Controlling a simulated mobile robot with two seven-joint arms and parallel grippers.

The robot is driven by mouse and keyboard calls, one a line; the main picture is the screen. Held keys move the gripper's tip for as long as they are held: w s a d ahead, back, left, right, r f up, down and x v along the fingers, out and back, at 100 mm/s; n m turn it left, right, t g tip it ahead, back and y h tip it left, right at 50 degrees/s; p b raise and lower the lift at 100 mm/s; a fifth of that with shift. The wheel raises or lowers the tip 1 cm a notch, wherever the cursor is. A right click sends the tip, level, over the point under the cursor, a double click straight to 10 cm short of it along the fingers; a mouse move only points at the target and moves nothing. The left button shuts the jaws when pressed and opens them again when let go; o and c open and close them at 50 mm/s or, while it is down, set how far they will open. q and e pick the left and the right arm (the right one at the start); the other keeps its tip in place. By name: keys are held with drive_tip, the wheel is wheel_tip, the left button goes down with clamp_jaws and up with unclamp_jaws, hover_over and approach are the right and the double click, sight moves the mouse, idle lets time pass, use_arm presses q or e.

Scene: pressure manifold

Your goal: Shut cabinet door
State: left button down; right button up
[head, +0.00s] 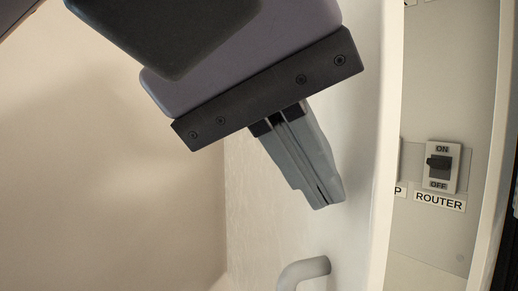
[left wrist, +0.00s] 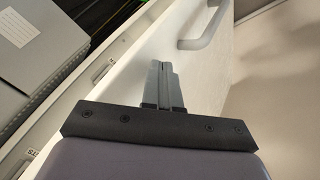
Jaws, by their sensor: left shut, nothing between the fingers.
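The cabinet door (head: 360,180) is a pale panel standing open at the left of the cabinet opening in the head view; it also shows in the left wrist view (left wrist: 139,68). A grey curved handle (head: 303,269) sticks out of the door's face, low in the head view and near the top of the left wrist view (left wrist: 206,30). My left gripper (head: 329,203) is shut and empty, in front of the door's face and above the handle in the head view. I cannot tell whether its fingertips touch the door. My right gripper is not in view.
Inside the cabinet, a grey panel (head: 430,231) carries a switch (head: 441,167) labelled ROUTER, with ON and OFF marks. The cabinet's pale frame edge (head: 497,160) stands to its right. In the left wrist view, grey boxes (left wrist: 40,45) lie beyond the door. A plain wall (head: 110,180) fills the left side.

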use_arm(q)
drive_tip(key=w+d+n+t+p, duration=0.1)
drive_tip(key=w+d, duration=0.3)
drive_tip(key=d, duration=0.9)
drive_tip(key=shift+n+y+p, duration=0.3)
drive_tip(key=shift+p, duration=0.2)
drive_tip(key=shift+s, duration=0.1)
drive_tip(key=v, duration=0.7)
